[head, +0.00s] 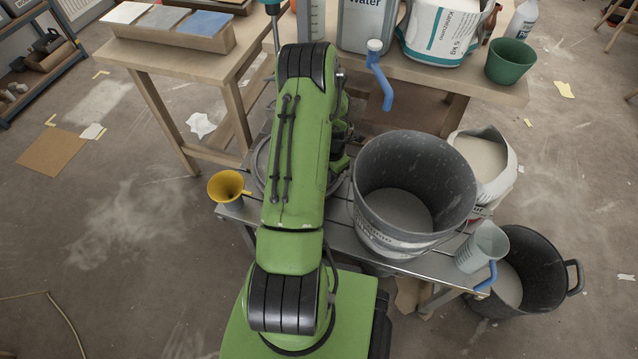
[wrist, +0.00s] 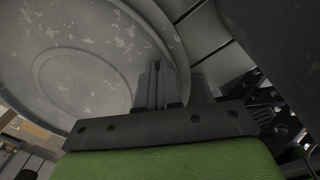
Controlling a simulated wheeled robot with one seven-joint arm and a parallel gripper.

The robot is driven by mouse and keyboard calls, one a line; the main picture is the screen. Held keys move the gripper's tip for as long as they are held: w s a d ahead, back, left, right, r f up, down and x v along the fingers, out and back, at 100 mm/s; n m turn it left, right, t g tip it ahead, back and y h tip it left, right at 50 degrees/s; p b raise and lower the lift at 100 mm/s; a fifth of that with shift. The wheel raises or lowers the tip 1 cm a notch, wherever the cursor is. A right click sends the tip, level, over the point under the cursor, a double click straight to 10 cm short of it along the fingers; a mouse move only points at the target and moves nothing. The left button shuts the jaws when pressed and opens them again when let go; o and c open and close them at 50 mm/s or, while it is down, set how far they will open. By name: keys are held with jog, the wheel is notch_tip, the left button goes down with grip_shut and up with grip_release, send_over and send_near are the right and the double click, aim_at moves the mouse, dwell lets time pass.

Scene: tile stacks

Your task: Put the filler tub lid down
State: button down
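The filler tub lid (wrist: 85,65) is a large round grey disc with pale splashes, filling the left of the wrist view. In the head view a sliver of the lid (head: 260,165) shows beside my green arm, low over the slatted bench. My arm hides the rest of it. My gripper (wrist: 164,85) has its fingers close together at the lid's rim and looks shut on it. The head view hides my gripper behind the arm. Whether the lid touches the bench is unclear. A big open grey bucket (head: 370,225) with pale material inside stands right of my arm.
A yellow funnel (head: 227,186) stands at the bench's left end. A clear jug (head: 482,247) is at the right end. A filler bag (head: 490,160) and a black tub (head: 548,270) stand beyond. A table behind holds a water container (head: 365,25) and a green pot (head: 510,62).

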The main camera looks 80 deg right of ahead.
notch_tip(320, 180, down, 5)
jog(key=shift+f+b, duration=0.1)
jog(key=shift+b, duration=0.6)
jog(key=shift+f+b, duration=0.55)
jog(key=c, duration=1.3)
grip_release()
jog(key=shift+r, duration=0.1)
notch_tip(320, 180, up, 13)
jog(key=p, duration=0.5)
jog(key=shift+a+r, duration=0.1)
